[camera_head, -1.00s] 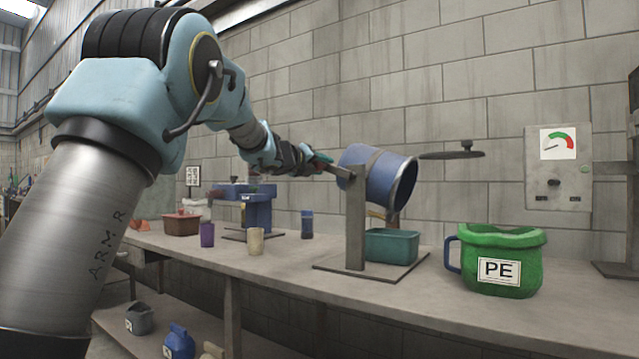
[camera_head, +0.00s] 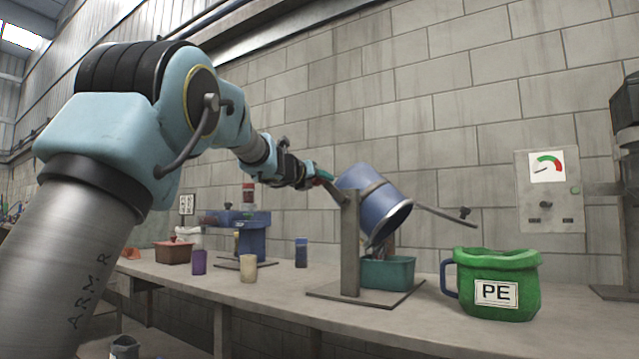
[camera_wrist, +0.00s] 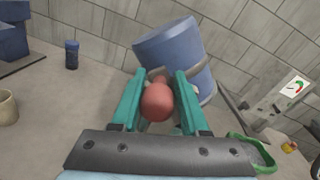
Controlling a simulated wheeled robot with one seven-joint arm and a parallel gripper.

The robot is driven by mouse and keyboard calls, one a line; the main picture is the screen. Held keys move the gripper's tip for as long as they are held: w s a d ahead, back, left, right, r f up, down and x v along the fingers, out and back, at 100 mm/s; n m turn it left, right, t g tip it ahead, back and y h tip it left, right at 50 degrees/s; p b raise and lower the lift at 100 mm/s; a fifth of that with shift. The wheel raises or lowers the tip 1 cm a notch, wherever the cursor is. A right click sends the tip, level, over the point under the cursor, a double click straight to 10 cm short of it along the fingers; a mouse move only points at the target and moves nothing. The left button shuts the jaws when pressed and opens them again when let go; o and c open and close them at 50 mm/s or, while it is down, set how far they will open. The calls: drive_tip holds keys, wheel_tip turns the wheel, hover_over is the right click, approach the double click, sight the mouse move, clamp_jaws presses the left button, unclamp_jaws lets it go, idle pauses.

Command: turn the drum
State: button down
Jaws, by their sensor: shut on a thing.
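The blue drum (camera_head: 368,203) hangs on a metal stand (camera_head: 350,245), tilted with its open mouth down and to the right, above a teal bin (camera_head: 388,272). My gripper (camera_head: 322,178) is at the drum's upper left side. In the wrist view my gripper (camera_wrist: 160,84) has its teal fingers shut on a red rounded knob (camera_wrist: 157,101), with the drum (camera_wrist: 172,48) just beyond it. A bar with a small dark knob (camera_head: 462,213) slopes down to the right from the drum. The drum's inside is mostly hidden.
A green PE jug (camera_head: 492,284) stands right of the stand. A wall gauge box (camera_head: 549,190) hangs behind it. Left on the bench are a beige cup (camera_head: 248,268), a purple cup (camera_head: 199,262), a dark blue cylinder (camera_head: 301,252) and a blue machine (camera_head: 250,235).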

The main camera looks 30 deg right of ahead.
drive_tip(key=shift+s+d+f, duration=0.15)
drive_tip(key=shift+d+f, duration=0.15)
drive_tip(key=shift+f, duration=0.25)
drive_tip(key=c, duration=0.7)
unclamp_jaws()
drive_tip(key=shift+o, duration=0.7)
drive_tip(key=shift+r, duration=0.1)
drive_tip(key=shift+o, duration=0.2)
drive_tip(key=shift+a+r, duration=0.15)
drive_tip(key=shift+r, duration=0.05)
drive_tip(key=b+v, duration=0.1)
drive_tip(key=v, duration=0.9)
drive_tip(key=shift+s+a, duration=0.15)
drive_tip(key=shift+a, duration=0.15)
